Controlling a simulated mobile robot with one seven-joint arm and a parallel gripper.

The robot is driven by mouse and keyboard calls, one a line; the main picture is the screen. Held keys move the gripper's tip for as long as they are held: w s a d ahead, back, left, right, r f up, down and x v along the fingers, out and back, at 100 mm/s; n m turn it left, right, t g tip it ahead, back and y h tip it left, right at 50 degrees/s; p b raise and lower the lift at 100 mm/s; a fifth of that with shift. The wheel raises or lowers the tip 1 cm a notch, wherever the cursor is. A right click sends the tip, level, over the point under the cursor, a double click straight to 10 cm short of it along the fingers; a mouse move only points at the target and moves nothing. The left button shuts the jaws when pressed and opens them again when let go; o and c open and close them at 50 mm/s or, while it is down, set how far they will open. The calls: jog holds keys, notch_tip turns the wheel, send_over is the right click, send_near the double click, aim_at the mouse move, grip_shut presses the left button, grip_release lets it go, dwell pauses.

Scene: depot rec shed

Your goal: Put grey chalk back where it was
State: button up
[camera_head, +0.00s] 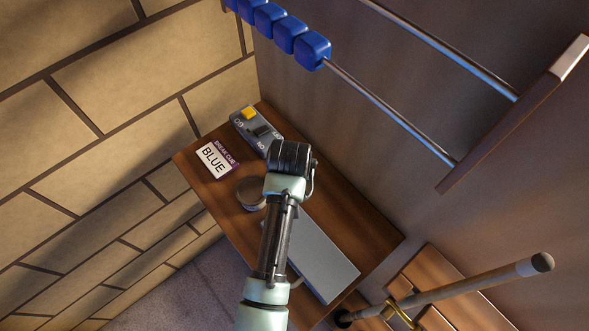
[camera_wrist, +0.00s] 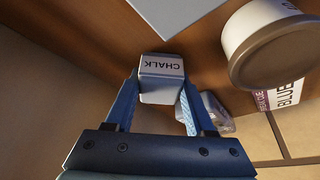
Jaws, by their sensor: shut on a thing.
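The grey chalk (camera_wrist: 161,90) is a small block with a pale top marked CHALK, seen in the wrist view. My gripper (camera_wrist: 161,84) has its two blue fingers on either side of the block and is shut on it. The wooden shelf (camera_wrist: 105,55) lies beyond the block; I cannot tell whether the block touches it. In the head view my arm reaches over the shelf (camera_head: 220,219), and my wrist hides the fingers and the chalk.
On the shelf are a grey box with a yellow button (camera_head: 249,113), a BLUE card (camera_head: 214,160), a round tin (camera_head: 250,193) and a flat grey slab (camera_head: 325,262). A scoring rail with blue beads (camera_head: 290,35) hangs above. A cue (camera_head: 470,284) stands at lower right.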

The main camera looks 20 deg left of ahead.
jog(key=shift+f, duration=0.15)
jog(key=o, duration=1.2)
jog(key=v, duration=1.2)
jog(key=shift+d+r, duration=0.1)
jog(key=shift+r, duration=0.15)
